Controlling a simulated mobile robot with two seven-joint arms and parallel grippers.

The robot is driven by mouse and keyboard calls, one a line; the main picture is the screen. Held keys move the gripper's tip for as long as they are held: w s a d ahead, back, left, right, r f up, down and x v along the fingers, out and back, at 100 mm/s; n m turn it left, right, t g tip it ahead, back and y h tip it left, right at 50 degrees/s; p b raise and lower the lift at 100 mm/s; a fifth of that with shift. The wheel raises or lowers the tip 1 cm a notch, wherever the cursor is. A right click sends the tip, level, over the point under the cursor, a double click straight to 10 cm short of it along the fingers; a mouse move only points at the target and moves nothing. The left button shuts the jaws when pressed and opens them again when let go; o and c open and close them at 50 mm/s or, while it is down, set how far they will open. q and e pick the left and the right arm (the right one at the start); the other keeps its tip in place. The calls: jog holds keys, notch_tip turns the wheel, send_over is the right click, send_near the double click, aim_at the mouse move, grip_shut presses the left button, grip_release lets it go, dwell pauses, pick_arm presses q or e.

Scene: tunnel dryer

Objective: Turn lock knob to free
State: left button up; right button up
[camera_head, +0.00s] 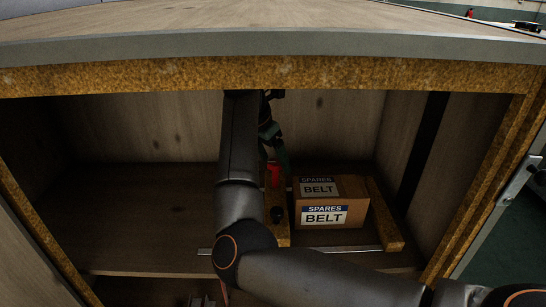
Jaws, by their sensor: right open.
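A red upright piece (274,174) stands at the back of a narrow wooden block inside the open cabinet, left of a cardboard box. A small black round knob (277,214) sits nearer the front of the same block. I cannot tell which of these is the lock knob or how it is turned. My right arm reaches into the cabinet from the lower right and covers the area left of the block. My right gripper (276,146), dark green, hangs open just above and behind the red piece, partly hidden by the forearm. Contact cannot be made out. My left gripper is not in view.
The cardboard box labelled SPARES BELT (327,215) stands right of the block, with a wooden strip (385,215) beyond it. The cabinet's top edge (280,74) overhangs the opening. The shelf (140,215) is clear at the left. A metal latch (519,178) shows at right.

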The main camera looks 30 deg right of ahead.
jog(key=shift+c, duration=0.3)
grip_shut()
dwell(0.3)
